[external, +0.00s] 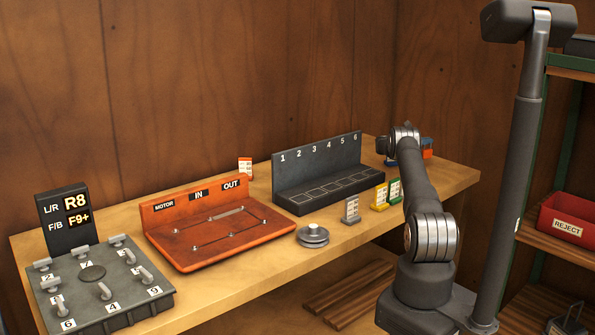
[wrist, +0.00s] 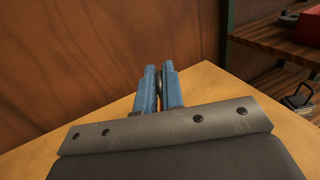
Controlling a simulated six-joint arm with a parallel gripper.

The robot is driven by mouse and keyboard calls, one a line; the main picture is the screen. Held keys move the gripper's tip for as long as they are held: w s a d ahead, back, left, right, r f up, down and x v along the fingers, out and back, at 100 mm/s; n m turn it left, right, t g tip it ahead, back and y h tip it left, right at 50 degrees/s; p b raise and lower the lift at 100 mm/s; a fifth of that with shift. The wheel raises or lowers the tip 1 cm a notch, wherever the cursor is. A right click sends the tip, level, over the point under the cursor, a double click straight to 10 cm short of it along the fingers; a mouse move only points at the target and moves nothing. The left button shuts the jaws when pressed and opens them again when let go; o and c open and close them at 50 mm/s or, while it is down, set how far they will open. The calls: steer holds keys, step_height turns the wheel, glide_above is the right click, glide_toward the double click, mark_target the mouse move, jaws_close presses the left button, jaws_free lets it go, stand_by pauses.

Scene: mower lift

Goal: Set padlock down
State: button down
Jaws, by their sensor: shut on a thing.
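My gripper (wrist: 159,92) shows in the wrist view as two blue fingers, close together above the wooden table top. They are shut on a small dark thing (wrist: 159,84), which I take to be the padlock. In the external view my arm reaches over the right end of the table. It hides most of the gripper and the held thing there.
The table (external: 455,176) also carries a black numbered rack (external: 318,165), colored tags, a stack of grey discs (external: 312,236), an orange tray (external: 212,247) and a grey control box (external: 100,290). A red REJECT bin (external: 567,220) is on shelves at right. A dark shackled object (wrist: 297,101) is lower there.

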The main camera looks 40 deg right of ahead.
mark_target(427, 149)
steer(key=shift+w+f, duration=0.25)
steer(key=shift+w, duration=0.05)
steer(key=shift+f, duration=1.9)
steer(key=shift+f, duration=0.15)
steer(key=c, duration=1.5)
jaws_free()
steer(key=shift+c, duration=0.2)
